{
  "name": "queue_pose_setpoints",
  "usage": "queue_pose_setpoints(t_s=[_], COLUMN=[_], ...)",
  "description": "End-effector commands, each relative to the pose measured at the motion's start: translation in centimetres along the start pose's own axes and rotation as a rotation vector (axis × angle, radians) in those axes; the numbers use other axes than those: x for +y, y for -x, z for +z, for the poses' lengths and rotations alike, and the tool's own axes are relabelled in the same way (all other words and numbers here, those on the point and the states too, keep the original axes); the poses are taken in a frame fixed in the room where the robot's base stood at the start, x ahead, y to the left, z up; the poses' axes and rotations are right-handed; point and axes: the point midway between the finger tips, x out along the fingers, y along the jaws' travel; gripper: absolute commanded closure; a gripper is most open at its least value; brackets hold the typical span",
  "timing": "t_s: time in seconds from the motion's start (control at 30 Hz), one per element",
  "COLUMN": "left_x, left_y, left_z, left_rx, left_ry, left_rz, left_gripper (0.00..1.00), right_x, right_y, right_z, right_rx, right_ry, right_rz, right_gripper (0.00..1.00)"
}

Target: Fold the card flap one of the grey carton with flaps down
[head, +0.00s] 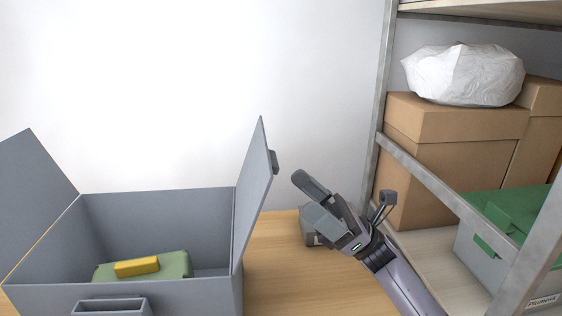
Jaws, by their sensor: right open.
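The grey carton (160,302) stands open on the wooden table at the lower left. Its right flap (254,190) stands up, tilted a little outward, with a small dark tab (274,162) on its outer side. Its left flap (35,190) also stands up and leans outward. Which is flap one cannot be told. My right gripper (306,198) is open and empty, to the right of the right flap and apart from it, pointing up and left. My left gripper is not in view.
Inside the carton lie a green item (175,264) and a yellow block (137,266). A grey handle-like part (110,305) is at the carton's front. At right, a metal shelf rack (440,180) holds brown boxes (450,125), a white bag (465,75) and a green-lidded bin (477,270).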

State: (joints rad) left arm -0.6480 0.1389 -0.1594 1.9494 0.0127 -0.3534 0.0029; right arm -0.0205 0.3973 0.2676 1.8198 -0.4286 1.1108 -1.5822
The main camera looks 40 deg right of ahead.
Motion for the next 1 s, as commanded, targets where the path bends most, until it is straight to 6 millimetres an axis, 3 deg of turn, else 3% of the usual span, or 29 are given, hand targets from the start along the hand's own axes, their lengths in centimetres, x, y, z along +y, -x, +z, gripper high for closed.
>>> queue_pose_setpoints(t_s=[0.5,0.87,0.9,1.0], left_x=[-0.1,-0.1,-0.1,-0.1], left_y=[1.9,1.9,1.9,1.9], left_z=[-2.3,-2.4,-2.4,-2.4], left_rx=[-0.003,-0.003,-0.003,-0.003], left_ry=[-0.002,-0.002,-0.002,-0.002], left_rz=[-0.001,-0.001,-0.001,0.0], left_gripper=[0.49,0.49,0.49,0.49], right_x=[0.0,0.0,0.0,0.0], right_y=[-6.5,-7.2,-7.2,-7.1], right_z=[0.2,0.0,0.0,0.0], right_rx=[-0.001,0.0,0.0,0.0], right_ry=[0.0,0.0,0.0,-0.001], right_rz=[0.001,0.0,0.0,0.0], right_gripper=[0.11,0.11,0.14,0.46])
